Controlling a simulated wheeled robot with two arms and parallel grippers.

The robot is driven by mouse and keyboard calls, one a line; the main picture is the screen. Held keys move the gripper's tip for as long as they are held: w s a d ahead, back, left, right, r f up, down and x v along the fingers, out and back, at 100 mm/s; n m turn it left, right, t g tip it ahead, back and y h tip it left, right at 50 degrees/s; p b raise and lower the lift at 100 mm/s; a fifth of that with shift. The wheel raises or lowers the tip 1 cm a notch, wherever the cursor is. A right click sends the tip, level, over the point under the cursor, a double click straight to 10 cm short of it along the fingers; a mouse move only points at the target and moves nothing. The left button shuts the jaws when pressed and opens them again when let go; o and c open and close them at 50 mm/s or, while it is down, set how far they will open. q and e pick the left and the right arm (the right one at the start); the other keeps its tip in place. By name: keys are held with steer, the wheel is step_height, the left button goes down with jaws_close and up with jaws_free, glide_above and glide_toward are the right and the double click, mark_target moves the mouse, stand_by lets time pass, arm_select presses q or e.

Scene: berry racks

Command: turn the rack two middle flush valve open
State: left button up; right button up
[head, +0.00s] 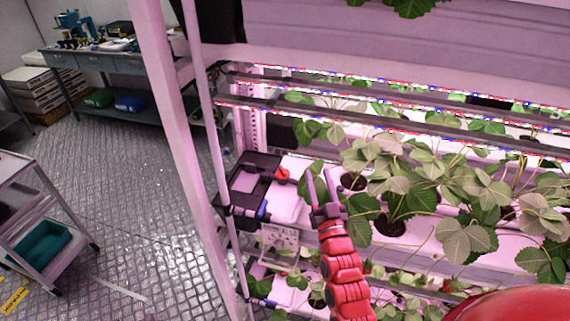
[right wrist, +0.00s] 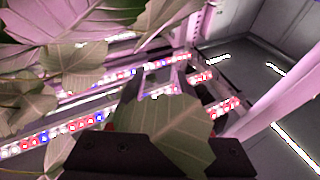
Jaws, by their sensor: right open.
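A red valve handle (head: 282,174) sits on the black fitting at the left end of the middle rack tier. A blue handle (head: 262,210) is lower on the same end. I cannot tell from the markings which one is the flush valve. My right gripper (head: 321,178) is open and empty, fingers pointing up and away, a little to the right of the red handle and apart from it in the picture. In the right wrist view a leaf (right wrist: 160,130) covers much of the gripper, and no handle can be made out clearly. My left gripper is not in view.
Strawberry plants (head: 390,185) crowd right of my gripper, with leaves close to it. LED bars (head: 400,125) run above the tier. A pink rack post (head: 180,150) stands left of the valves. A cart (head: 45,220) and workbench (head: 100,60) lie beyond open floor.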

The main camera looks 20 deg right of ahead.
steer(key=w+n+g+y+p, duration=0.1)
steer(key=g+y+p, duration=0.1)
steer(key=g, duration=0.1)
steer(key=n+g+y+b, duration=0.2)
steer(key=g+b, duration=0.3)
steer(key=b, duration=0.6)
glide_toward(283, 170)
steer(key=s, duration=0.3)
steer(key=shift+d+r, duration=0.1)
steer(key=shift+r, duration=0.1)
steer(key=shift+w+r+p, duration=0.4)
steer(key=shift+p, duration=0.1)
steer(key=p+x, duration=0.3)
steer(key=x, duration=0.6)
steer(key=shift+w+f, duration=0.1)
steer(key=shift+w, duration=0.1)
steer(key=shift+w+f+p, duration=0.35)
steer(key=shift+w, duration=0.25)
jaws_close()
